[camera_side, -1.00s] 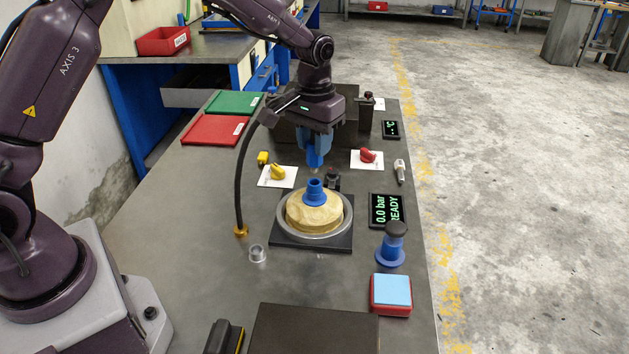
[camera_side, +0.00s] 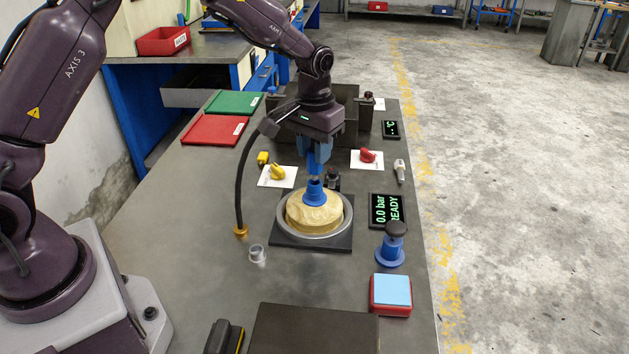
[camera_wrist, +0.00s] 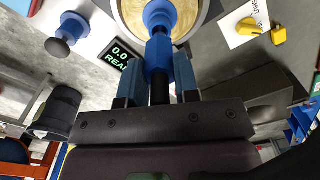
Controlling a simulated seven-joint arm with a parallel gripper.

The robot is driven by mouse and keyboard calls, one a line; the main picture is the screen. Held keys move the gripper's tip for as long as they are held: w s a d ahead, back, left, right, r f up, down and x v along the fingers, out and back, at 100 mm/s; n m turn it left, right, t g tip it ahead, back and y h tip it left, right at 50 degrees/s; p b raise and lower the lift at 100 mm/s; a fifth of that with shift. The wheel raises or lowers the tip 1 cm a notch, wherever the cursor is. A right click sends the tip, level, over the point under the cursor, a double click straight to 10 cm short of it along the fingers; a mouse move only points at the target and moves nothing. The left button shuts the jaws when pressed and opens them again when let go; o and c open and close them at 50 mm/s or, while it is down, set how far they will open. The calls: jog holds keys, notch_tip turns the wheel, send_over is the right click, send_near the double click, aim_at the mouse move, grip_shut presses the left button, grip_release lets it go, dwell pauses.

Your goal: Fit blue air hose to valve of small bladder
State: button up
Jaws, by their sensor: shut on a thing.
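My gripper (camera_side: 315,160) is shut on the blue coupling (camera_wrist: 158,55) of the air hose, between its blue fingers. A black hose (camera_side: 241,185) rises from a brass fitting on the bench towards my gripper. The small bladder (camera_side: 309,217) is a round yellowish-tan piece inside a metal ring on a dark base plate. Its blue valve (camera_side: 314,197) stands upright on top; it also shows in the wrist view (camera_wrist: 160,14). The coupling points down directly over the valve, its narrow tip at the valve mouth. I cannot tell how far the tip is inside.
A display (camera_side: 387,210) reads 0.0 bar READY. A blue plunger-like piece with a dark knob (camera_side: 391,246), a yellow knob (camera_side: 278,172) and a red knob (camera_side: 367,156) stand around the bladder. A clear cup (camera_side: 257,254) sits front left.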

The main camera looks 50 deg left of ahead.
jog(key=shift+f, duration=1.3)
dwell(0.4)
jog(key=o, duration=1)
notch_tip(320, 180, up, 13)
jog(key=shift+f, duration=0.1)
jog(key=s+r+m+t, duration=0.1)
jog(key=s+r+t, duration=0.1)
jog(key=s, duration=0.7)
jog(key=s+d+r+m+t, duration=0.1)
jog(key=s+r, duration=0.3)
jog(key=s, duration=0.4)
jog(key=s+r+m+t, duration=0.1)
jog(key=s+r+t, duration=0.1)
jog(key=s, duration=0.7)
jog(key=shift+s+d+r+t, duration=0.3)
jog(key=shift+s+d+r, duration=0.05)
jog(key=shift+d+r, duration=0.05)
